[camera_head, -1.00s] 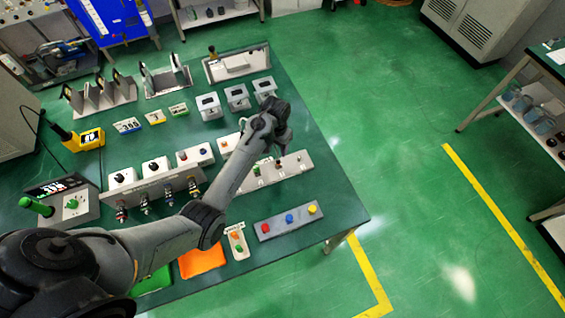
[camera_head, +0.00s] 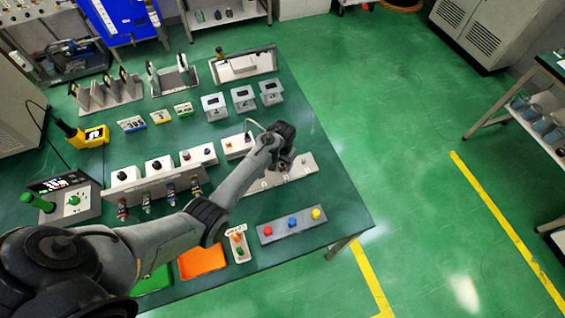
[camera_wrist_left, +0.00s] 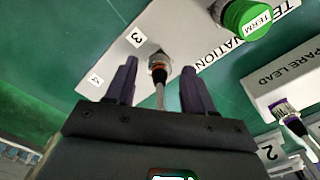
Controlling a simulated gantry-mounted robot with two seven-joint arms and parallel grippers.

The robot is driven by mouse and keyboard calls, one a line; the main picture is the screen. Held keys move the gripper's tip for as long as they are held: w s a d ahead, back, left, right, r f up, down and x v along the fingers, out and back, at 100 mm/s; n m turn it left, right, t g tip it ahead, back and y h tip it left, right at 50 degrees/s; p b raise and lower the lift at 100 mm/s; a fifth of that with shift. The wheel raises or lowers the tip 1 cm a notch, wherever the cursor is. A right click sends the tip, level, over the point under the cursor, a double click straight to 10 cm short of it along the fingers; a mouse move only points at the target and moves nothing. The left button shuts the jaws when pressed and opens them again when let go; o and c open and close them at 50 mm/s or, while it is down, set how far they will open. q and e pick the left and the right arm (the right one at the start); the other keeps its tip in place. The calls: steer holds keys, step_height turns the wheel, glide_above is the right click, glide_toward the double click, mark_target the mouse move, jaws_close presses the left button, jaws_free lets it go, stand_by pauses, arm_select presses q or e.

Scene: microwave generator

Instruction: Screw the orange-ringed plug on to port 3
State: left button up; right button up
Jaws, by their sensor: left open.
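My left gripper (camera_wrist_left: 158,85) is open, with one finger on each side of the orange-ringed plug (camera_wrist_left: 158,65). The plug stands at the white termination panel (camera_wrist_left: 195,45), beside the printed 3, and its pale cable runs back between the fingers. Gaps show between plug and fingers. The plug covers port 3, so I cannot tell how far it is screwed on. In the head view my left gripper (camera_head: 286,154) is over the panel (camera_head: 262,184), and the arm hides the plug. My right gripper is in neither view.
A green TERM cap (camera_wrist_left: 245,18) stands on the panel near the plug. A purple-ringed plug (camera_wrist_left: 285,112) is at the spare lead block. A button bar (camera_head: 292,226) and orange tray (camera_head: 203,261) lie nearer on the table. Several small meters stand behind the gripper.

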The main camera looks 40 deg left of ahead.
arm_select(q)
steer(key=shift+c, duration=0.4)
jaws_close()
